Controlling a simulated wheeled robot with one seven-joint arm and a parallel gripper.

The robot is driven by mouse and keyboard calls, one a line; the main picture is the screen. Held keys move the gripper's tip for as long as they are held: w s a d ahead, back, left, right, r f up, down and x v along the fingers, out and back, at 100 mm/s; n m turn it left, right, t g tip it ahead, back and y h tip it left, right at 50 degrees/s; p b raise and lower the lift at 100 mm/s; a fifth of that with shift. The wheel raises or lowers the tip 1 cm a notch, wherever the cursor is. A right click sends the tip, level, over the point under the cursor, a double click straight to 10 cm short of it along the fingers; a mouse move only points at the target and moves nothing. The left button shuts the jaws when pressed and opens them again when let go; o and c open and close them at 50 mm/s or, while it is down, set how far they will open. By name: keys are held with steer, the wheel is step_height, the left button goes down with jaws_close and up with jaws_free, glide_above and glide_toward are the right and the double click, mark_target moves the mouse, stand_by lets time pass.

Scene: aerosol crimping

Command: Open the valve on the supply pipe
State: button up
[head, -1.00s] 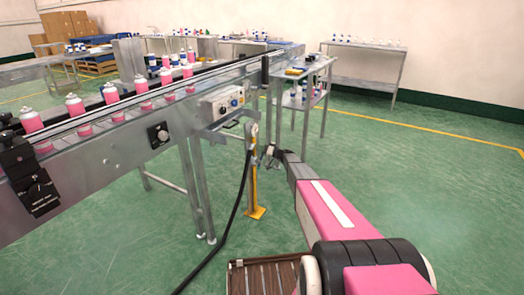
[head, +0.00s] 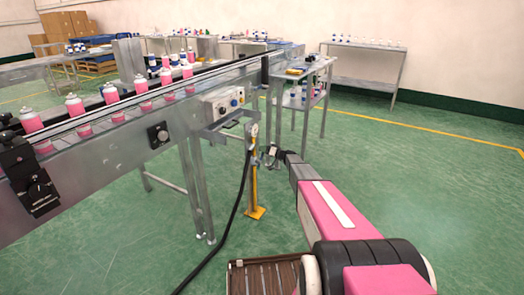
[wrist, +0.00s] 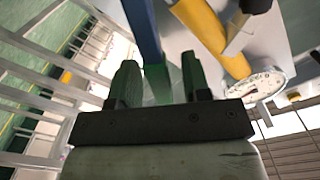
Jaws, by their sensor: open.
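My gripper (wrist: 161,80) is open in the wrist view, with its two dark green-tinted fingers apart. A blue bar (wrist: 142,25), which looks like the valve's lever, comes down from the top of the picture into the gap between them. The fingers are not closed on it. The yellow supply pipe (wrist: 208,30) runs slantwise just right of the bar. In the head view my gripper (head: 271,154) is small, right beside the yellow pipe stand (head: 254,185). The valve is too small there to make out.
A round white gauge (wrist: 262,84) sits right of the fingers. A black hose (head: 238,200) hangs from the stand to the floor. The conveyor (head: 110,160) with pink cans stands left, with a control box (head: 222,103) above the stand. Green floor on the right is clear.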

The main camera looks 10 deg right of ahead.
steer(key=v, duration=0.9)
